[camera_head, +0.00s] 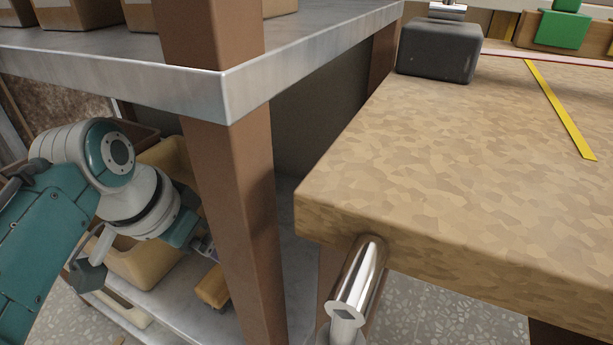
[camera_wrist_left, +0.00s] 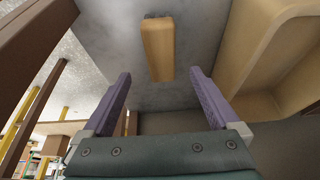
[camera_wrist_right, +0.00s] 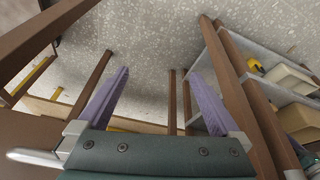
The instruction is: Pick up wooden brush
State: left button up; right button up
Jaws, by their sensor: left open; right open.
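The wooden brush (camera_head: 213,287) is a light-brown block lying on the lower grey shelf of the metal table in the head view. In the left wrist view the brush (camera_wrist_left: 157,50) lies ahead, centred between the finger lines, with a dark patch at its far end. My left gripper (camera_wrist_left: 160,76) is open and empty, apart from the brush. In the head view the left gripper (camera_head: 205,246) is just above and behind the brush, partly hidden by the table leg. My right gripper (camera_wrist_right: 157,74) is open and empty in the right wrist view, away from the brush.
A tan bin (camera_head: 142,262) stands on the lower shelf beside my left wrist; its wall (camera_wrist_left: 240,55) is close right of the gripper. A brown table leg (camera_head: 235,220) stands right of the brush. The metal tabletop (camera_head: 190,52) is overhead. A workbench (camera_head: 450,180) fills the right.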

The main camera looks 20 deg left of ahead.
aim_at(221, 276)
pick_arm(q)
jog(key=b+x, duration=0.1)
jog(key=x, duration=0.1)
jog(key=b+x, duration=0.1)
jog(key=x, duration=0.1)
jog(key=shift+s+f+b, duration=0.25)
jog(key=shift+s+b, duration=0.05)
jog(key=b+x, duration=0.4)
jog(key=shift+w+f, duration=0.1)
jog(key=shift+w, duration=0.25)
jog(key=shift+f, duration=0.15)
jog(key=shift+c, duration=0.2)
grip_shut()
dwell(0.5)
